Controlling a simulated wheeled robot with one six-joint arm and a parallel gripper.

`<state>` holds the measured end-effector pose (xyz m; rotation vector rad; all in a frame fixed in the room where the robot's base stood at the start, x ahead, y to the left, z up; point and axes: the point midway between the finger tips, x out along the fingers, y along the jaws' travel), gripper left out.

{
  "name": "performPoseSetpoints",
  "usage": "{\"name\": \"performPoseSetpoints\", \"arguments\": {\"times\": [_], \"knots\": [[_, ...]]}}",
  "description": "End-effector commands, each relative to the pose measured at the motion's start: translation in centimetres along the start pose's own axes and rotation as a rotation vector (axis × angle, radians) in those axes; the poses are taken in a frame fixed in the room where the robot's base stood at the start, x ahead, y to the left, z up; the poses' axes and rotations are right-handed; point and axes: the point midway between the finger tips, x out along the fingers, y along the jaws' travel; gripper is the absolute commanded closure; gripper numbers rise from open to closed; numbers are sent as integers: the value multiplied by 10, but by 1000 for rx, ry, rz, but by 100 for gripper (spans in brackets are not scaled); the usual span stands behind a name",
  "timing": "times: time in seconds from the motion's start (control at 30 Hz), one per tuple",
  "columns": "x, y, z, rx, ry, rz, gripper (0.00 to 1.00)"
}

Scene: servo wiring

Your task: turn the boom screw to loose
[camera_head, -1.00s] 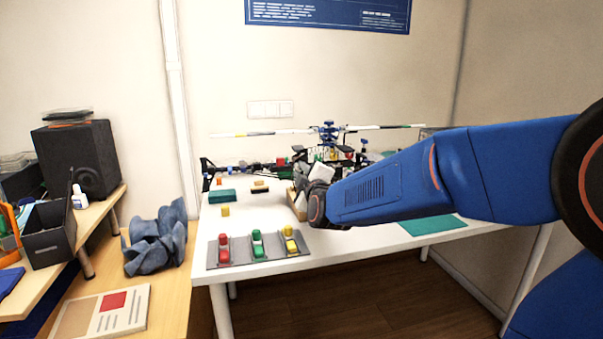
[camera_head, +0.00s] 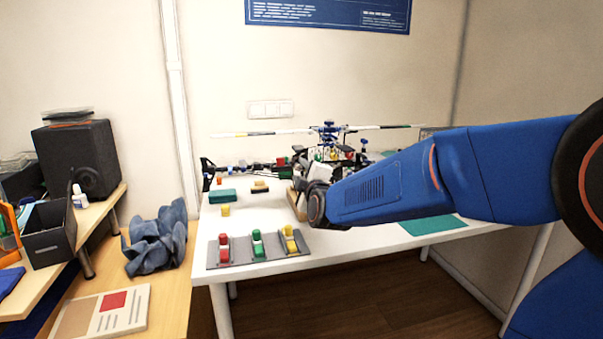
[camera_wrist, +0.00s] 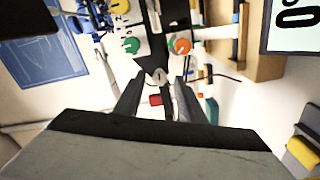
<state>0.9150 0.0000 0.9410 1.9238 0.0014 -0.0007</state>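The model helicopter (camera_head: 328,148) stands on the white table, with its long boom (camera_head: 247,170) reaching left. In the wrist view, a small grey screw head with a pale mark (camera_wrist: 159,75) sits on the dark tapered boom bracket (camera_wrist: 152,55); it looks like the boom screw, though no label is readable. My gripper (camera_wrist: 157,84) is open, its two dark fingers on either side of the screw head. I cannot tell whether they touch it. A red block (camera_wrist: 155,100) shows farther down between the fingers. In the head view, my wrist hides most of the gripper and screw.
A green knob (camera_wrist: 131,45), an orange knob (camera_wrist: 182,46) and a yellow knob (camera_wrist: 119,6) lie close by. A grey tray (camera_head: 240,261) with red, green and yellow connectors is at the table's front. Teal and yellow blocks lie near the boom.

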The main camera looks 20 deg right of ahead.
Motion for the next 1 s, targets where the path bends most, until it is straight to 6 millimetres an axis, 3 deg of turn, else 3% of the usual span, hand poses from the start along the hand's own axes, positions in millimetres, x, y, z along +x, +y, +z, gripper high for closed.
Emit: {"name": "performPoseSetpoints", "arguments": {"times": [0.37, 1.0], "knots": [[-11, 1, 0, 0, 0, 2, 64], [-109, 1, -1, 1, 2, 1, 64]]}}
